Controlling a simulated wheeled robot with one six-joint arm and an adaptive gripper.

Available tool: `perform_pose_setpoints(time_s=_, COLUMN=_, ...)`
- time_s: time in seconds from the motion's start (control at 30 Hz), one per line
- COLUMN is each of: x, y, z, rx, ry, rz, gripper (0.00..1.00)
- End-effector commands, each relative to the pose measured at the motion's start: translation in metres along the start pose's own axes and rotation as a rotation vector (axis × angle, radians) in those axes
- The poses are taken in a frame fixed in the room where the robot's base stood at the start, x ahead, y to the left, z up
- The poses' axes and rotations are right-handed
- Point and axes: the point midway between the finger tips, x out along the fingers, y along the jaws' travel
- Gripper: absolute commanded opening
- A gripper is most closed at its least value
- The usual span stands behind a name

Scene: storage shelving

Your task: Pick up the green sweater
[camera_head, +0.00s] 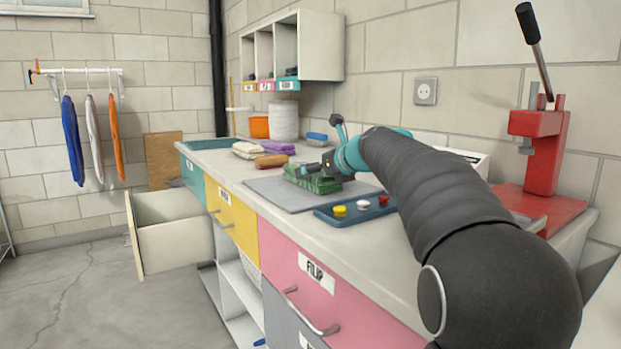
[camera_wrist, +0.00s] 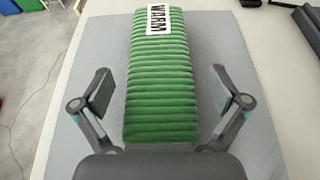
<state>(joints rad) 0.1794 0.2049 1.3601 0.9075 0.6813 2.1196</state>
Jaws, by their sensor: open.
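The green sweater (camera_head: 313,181) lies folded on a grey mat on the counter. In the wrist view the green sweater (camera_wrist: 158,85) is a ribbed, long folded block with a white label reading "WARM" near its far end. My gripper (camera_wrist: 158,92) is open, with one finger on each side of the sweater's near part and a visible gap on both sides. In the head view my gripper (camera_head: 312,172) is at the sweater and partly blends with it, so its fingers are hard to make out there.
The grey mat (camera_head: 268,193) lies under the sweater. A blue tray (camera_head: 330,214) with yellow, white and red pieces is in front. Folded purple cloth (camera_head: 277,148), a brown item (camera_head: 271,161) and white cloth (camera_head: 247,150) lie behind. A red press (camera_head: 543,150) stands right. A drawer (camera_head: 168,238) hangs open.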

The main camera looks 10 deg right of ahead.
Motion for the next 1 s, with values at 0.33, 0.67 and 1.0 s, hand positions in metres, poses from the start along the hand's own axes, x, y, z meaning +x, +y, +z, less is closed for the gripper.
perform_pose_setpoints(time_s=0.33, x=0.0156, y=0.0004, z=0.0008, rx=0.0, ry=-0.001, rz=0.0, gripper=0.98)
perform_pose_setpoints(time_s=0.67, x=0.0156, y=0.0005, z=0.0005, rx=0.0, ry=-0.001, rz=0.0, gripper=0.33)
perform_pose_setpoints(time_s=1.0, x=0.0146, y=0.0005, z=0.0026, rx=0.0, ry=-0.002, rz=0.0, gripper=0.22)
